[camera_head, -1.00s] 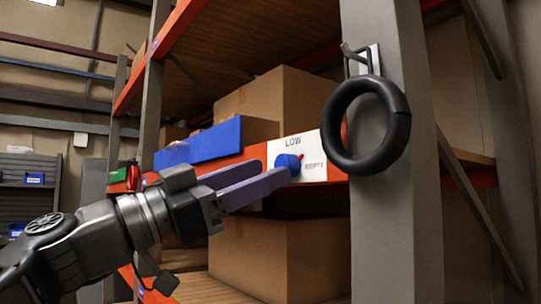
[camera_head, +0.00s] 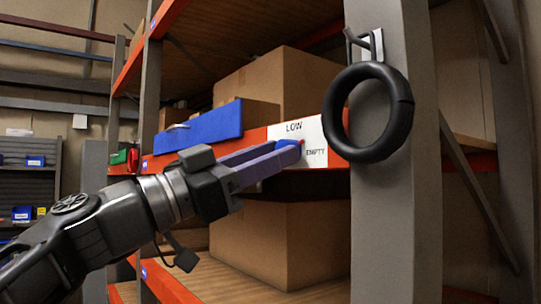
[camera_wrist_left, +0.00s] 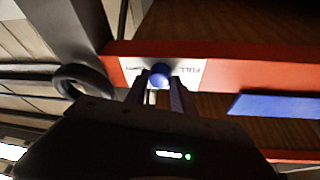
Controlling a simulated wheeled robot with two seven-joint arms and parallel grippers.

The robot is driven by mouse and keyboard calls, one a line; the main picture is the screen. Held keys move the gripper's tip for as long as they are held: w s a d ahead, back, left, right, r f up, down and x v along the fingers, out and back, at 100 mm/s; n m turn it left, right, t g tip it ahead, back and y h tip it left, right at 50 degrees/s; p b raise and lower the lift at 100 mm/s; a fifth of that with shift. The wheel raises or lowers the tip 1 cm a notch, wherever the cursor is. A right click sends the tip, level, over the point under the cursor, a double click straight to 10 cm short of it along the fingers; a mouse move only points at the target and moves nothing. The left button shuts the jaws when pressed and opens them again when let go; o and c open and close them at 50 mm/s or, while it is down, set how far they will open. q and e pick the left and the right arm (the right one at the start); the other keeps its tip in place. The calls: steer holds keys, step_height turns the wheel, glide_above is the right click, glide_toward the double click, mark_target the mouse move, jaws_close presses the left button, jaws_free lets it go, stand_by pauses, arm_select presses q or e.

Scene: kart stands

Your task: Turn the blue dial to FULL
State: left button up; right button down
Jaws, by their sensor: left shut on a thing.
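The blue dial (camera_head: 287,143) sits on a white label plate (camera_head: 312,131) on the orange shelf beam. LOW reads above it and EMPTY to its right. A small red mark shows at the dial's right edge, towards EMPTY. My left gripper (camera_head: 291,154) is shut on the dial, and its purple fingers hide much of it. In the left wrist view the dial (camera_wrist_left: 160,75) sits between the fingertips (camera_wrist_left: 161,83). There FULL reads upside down on the plate, to the dial's right. My right gripper is not in view.
A black ring (camera_head: 368,112) hangs from a hook on the grey post (camera_head: 399,220), just right of the plate. A blue panel (camera_head: 198,133) is on the beam to the left. Cardboard boxes (camera_head: 280,90) stand on the shelves above and below.

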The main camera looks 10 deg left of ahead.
arm_select(q)
jaws_close()
